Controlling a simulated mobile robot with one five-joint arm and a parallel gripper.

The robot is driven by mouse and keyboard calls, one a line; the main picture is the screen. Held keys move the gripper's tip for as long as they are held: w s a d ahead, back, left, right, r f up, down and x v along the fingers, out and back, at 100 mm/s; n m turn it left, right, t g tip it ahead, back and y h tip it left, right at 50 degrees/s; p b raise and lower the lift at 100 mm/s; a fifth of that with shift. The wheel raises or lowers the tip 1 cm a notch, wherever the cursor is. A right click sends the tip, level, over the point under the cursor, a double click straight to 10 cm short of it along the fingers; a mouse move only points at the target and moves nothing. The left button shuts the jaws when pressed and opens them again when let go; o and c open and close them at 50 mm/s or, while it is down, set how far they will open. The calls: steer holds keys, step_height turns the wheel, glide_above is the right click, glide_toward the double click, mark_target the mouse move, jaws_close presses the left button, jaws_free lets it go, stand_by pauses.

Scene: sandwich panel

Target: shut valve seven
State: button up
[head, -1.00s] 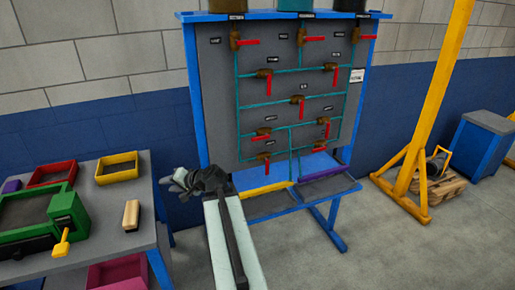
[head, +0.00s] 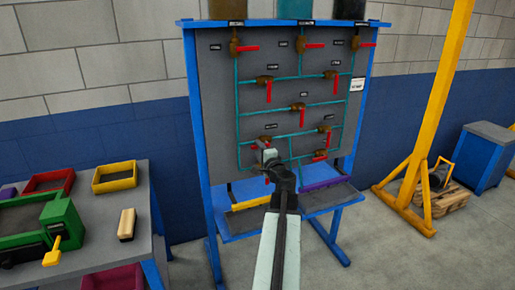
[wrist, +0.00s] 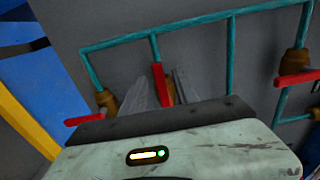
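My gripper (head: 267,155) is at the lower left of the grey valve panel (head: 225,100), covering part of the lower-left valves in the head view. In the wrist view its fingers (wrist: 163,88) stand apart, one on each side of a red lever (wrist: 158,82) that lies along a teal pipe. I cannot tell whether they touch it. A brass valve (wrist: 107,101) with a red lever turned across its pipe is to the left. Another brass valve (wrist: 295,62) with a crosswise red lever is to the right. The labels are too small to read, so I cannot tell which is valve seven.
Other red-levered valves, such as the middle one (head: 299,107), spread over the panel. A workbench (head: 105,225) stands left, a yellow post (head: 440,100) right. The floor between is clear.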

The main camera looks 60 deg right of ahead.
steer(key=shift+x, duration=1.25)
jaws_close()
